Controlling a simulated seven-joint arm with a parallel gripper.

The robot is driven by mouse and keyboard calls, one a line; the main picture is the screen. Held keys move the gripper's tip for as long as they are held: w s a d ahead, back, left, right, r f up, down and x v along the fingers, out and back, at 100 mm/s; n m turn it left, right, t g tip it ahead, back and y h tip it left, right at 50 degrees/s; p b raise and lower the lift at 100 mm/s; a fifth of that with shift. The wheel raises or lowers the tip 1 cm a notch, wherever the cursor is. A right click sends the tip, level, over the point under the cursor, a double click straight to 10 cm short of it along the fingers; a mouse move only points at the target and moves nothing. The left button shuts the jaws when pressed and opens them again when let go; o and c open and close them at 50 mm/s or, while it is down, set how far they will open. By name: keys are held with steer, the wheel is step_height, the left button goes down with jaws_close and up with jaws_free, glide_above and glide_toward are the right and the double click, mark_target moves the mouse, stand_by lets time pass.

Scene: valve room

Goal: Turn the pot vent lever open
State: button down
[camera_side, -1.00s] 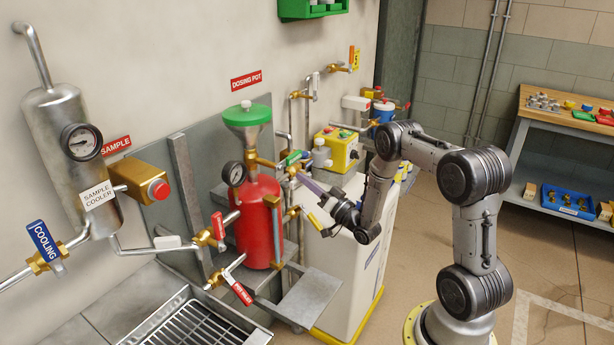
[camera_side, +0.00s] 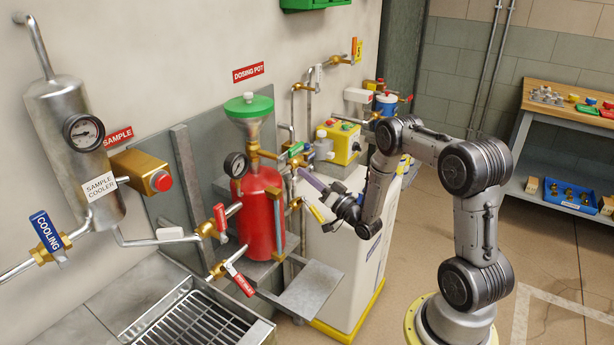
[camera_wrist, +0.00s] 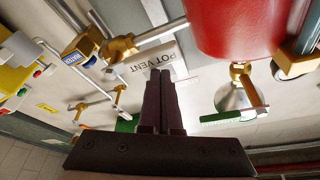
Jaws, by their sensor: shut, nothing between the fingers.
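The pot vent lever (camera_wrist: 147,62) shows in the wrist view as a pale handle marked POT VENT, beside a brass valve body (camera_wrist: 119,48) and pipe. My gripper (camera_wrist: 162,74) is shut and empty. Its dark fingertips overlap the label's lower edge in that picture; I cannot tell whether they touch it. In the side view my gripper (camera_side: 302,172) points at the fittings right of the red dosing pot (camera_side: 259,212).
A pressure gauge (camera_side: 236,165) and a green-lidded funnel (camera_side: 248,106) are on the pot. A yellow box (camera_side: 343,142) stands behind the gripper. A grey shelf plate (camera_side: 311,290) juts out below.

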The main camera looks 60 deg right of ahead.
steer(key=s, duration=0.9)
steer(key=w+d+r+n+g, duration=0.1)
steer(key=w+r+n+g, duration=0.3)
steer(key=w+r, duration=0.5)
steer(key=s+a+r+g, duration=0.25)
steer(key=a+r, duration=0.25)
steer(key=r, duration=0.3)
steer(key=s+a+n+g+y, duration=0.1)
steer(key=s+a+g, duration=0.2)
steer(key=s+a, duration=0.3)
steer(key=s+a+f+n+g+y, duration=0.1)
steer(key=s+a+g, duration=0.2)
steer(key=s, duration=0.9)
steer(key=s+a+n+g+y, duration=0.1)
steer(key=s+a+n+g, duration=0.1)
steer(key=s+a, duration=0.7)
steer(key=shift+s+a+f+g+y, duration=0.25)
steer(key=shift+s+f+g+y, duration=0.1)
steer(key=shift+g+y, duration=0.1)
steer(key=shift+w, duration=0.1)
